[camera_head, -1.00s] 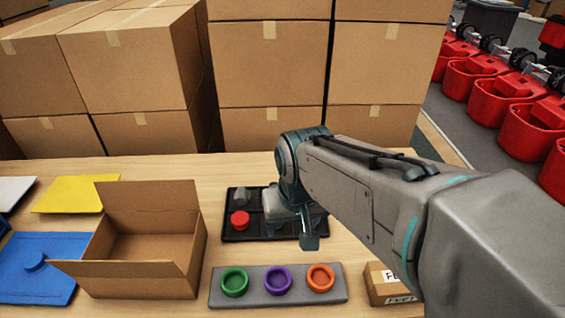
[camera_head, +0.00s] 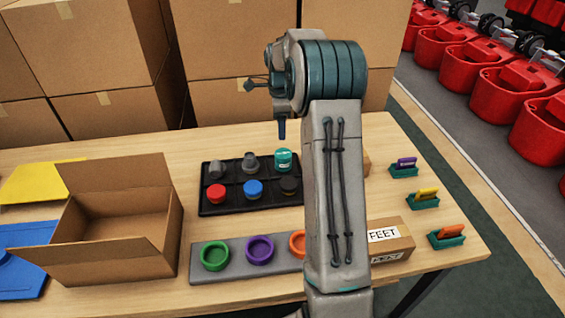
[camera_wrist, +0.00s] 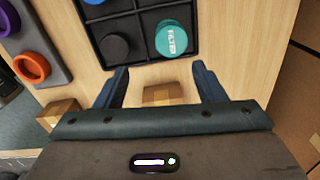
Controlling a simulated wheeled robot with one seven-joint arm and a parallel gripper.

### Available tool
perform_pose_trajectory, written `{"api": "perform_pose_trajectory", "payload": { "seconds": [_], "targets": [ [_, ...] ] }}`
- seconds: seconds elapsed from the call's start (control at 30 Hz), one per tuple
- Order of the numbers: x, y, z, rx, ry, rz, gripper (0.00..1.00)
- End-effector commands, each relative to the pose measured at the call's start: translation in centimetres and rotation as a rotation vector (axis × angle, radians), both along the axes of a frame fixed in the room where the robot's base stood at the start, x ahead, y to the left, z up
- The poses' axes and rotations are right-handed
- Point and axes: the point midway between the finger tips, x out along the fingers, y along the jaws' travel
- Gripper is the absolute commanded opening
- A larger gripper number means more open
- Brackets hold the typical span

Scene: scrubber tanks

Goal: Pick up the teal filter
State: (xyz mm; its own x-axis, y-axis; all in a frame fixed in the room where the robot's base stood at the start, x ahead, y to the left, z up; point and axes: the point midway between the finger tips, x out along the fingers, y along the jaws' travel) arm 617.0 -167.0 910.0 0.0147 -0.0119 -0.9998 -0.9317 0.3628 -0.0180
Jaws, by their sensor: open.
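The teal filter (camera_head: 284,160) is a short cylinder in the back right compartment of the black tray (camera_head: 208,207). In the head view one finger of my gripper (camera_head: 281,130) shows above the back of the tray, behind the filter. No contact with the filter shows.
The tray also holds grey, red, blue and black (camera_head: 289,185) pieces. An open cardboard box (camera_head: 120,235) stands to the left. A strip with coloured rings (camera_head: 228,276) lies in front. A small FEET box (camera_head: 391,240) and several teal-based pieces (camera_head: 404,171) are at right. Stacked cartons (camera_head: 230,60) rise behind.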

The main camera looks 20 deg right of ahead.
Motion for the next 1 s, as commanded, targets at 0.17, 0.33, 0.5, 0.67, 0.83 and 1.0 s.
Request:
{"api": "perform_pose_trajectory", "payload": {
  "seconds": [0.17, 0.33, 0.5, 0.67, 0.83, 1.0],
  "targets": [
    [1.4, -1.9, -2.4, 0.012, 0.013, -0.144, 0.64],
    [1.6, -2.2, -4.4, 0.015, 0.018, -0.175, 0.64],
    [1.6, -2.2, -7.9, 0.015, 0.018, -0.173, 0.64],
    [1.6, -2.1, -10.3, 0.015, 0.017, -0.172, 0.64],
    [1.6, -2.1, -11.3, 0.013, 0.015, -0.171, 0.64],
    [1.6, -2.0, -12.7, 0.015, 0.017, -0.172, 0.64]
  ]
}}
